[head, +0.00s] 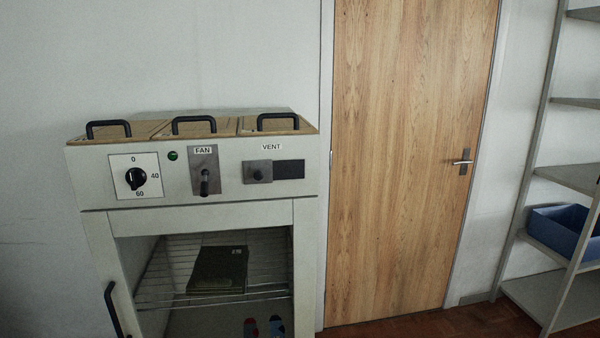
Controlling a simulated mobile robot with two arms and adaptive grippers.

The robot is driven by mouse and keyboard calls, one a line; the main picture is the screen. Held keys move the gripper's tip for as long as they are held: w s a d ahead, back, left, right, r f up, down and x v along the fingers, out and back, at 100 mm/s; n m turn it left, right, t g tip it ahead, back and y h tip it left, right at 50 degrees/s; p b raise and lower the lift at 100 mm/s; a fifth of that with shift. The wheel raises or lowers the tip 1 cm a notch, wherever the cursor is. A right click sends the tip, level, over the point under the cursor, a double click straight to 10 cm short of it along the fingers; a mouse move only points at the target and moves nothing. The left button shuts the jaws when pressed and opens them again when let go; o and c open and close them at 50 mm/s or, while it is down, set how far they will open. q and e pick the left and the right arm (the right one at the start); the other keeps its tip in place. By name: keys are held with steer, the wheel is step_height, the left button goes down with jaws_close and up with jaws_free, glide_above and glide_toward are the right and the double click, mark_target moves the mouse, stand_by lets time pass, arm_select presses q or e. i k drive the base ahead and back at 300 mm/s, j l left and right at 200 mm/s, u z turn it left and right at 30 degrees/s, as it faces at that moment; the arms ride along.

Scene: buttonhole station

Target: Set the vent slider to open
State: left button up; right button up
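The vent slider (257,172) is a grey square plate with a dark knob, on the right of the cabinet's front panel. It sits at the left of its track, and a dark opening (289,170) shows to its right under the VENT label (271,147). Neither of my grippers is in the head view.
The panel also has a dial (136,178), a green lamp (173,156) and the FAN lever (204,184). Three black-handled lids (194,126) top the cabinet. A wooden door (405,160) and shelves with a blue bin (562,228) stand right.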

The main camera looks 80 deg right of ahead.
mark_target(254, 171)
steer(key=z, duration=2.45)
